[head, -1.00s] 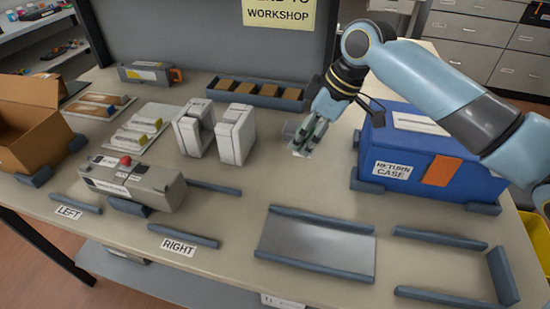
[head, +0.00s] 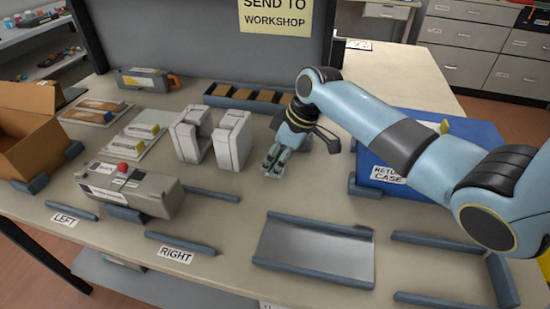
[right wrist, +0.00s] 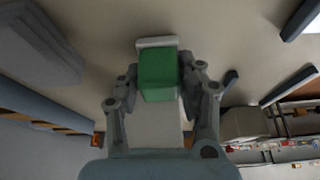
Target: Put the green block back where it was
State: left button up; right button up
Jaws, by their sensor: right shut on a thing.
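The green block (right wrist: 158,75) sits between the fingers of my right gripper (right wrist: 160,82) in the right wrist view, with a pale piece along its far end. In the head view my right gripper (head: 273,168) is shut on it above the table, just right of two upright white blocks. Only a little green shows there, between the fingers. I cannot tell whether the block touches the table. My left gripper is not in view.
A dark tray (head: 222,102) with brown pads lies behind the gripper. The blue return case (head: 470,132) stands right, partly hidden by my arm. White blocks (head: 231,140), a grey cartridge with a red knob (head: 150,195) and a cardboard box (head: 25,125) are left.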

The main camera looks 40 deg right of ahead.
jog(key=o, duration=1)
jog(key=shift+f, duration=0.1)
jog(key=v, duration=1.2)
